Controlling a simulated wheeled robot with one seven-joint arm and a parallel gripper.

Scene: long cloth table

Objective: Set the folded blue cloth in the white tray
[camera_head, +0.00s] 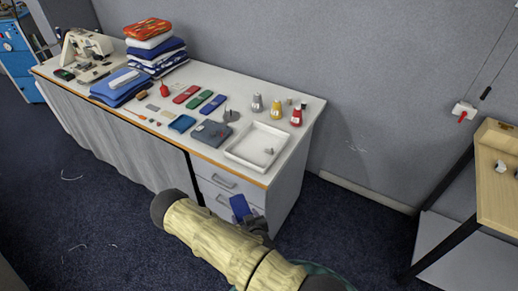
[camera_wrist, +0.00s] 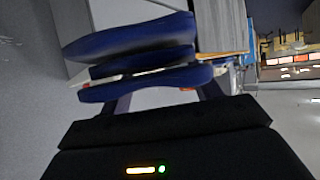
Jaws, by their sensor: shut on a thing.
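The folded blue cloth (camera_head: 239,206) is held in my gripper (camera_head: 250,221), in front of the table's right end and apart from it. A small grey object (camera_head: 268,150) is in the tray.
The table (camera_head: 300,101) carries a dark grey-blue flat item (camera_head: 212,133), a small blue item (camera_head: 182,123), several spools or bottles (camera_head: 276,110), a stack of fabrics (camera_head: 152,45) and a sewing machine (camera_head: 84,47). Drawers (camera_head: 228,183) are below. A wooden-topped stand (camera_head: 496,180) is at right.

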